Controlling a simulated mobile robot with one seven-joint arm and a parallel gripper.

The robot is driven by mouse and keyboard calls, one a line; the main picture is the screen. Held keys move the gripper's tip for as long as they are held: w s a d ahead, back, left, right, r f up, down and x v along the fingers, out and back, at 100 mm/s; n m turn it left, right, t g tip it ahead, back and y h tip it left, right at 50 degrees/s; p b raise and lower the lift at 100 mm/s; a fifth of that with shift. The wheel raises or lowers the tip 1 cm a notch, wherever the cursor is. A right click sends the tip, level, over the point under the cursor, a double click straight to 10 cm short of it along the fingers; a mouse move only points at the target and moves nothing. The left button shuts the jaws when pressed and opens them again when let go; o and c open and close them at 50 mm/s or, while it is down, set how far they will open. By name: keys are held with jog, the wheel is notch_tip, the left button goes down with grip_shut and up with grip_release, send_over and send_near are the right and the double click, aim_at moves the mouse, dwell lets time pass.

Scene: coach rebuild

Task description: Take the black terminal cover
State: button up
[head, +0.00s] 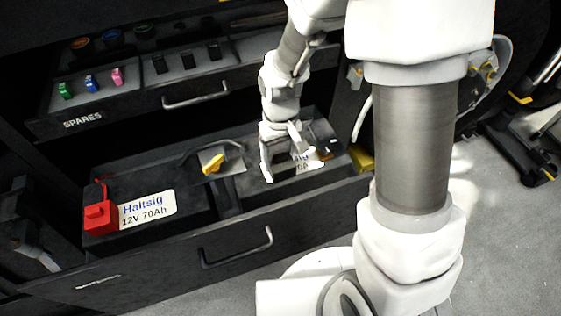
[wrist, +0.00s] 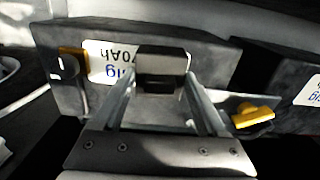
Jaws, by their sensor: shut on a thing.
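The black terminal cover (wrist: 161,66) is a small dark block between my fingertips in the wrist view. My gripper (wrist: 160,78) is shut on it, with a finger on each side. In the head view my gripper (head: 288,172) points down over the right battery, whose label (head: 306,162) is partly hidden behind it. I cannot make out the cover clearly there. In the wrist view the battery (wrist: 215,62) is behind the cover; whether they touch, I cannot tell.
The left battery (head: 148,190) carries a red terminal cover (head: 100,214). A yellow-handled part (head: 212,163) sits between the batteries. The open drawer's front (head: 185,262) has a handle. Above is a SPARES drawer (head: 83,122) with small coloured and black parts.

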jog(key=c, duration=0.4)
jog(key=shift+r, duration=0.1)
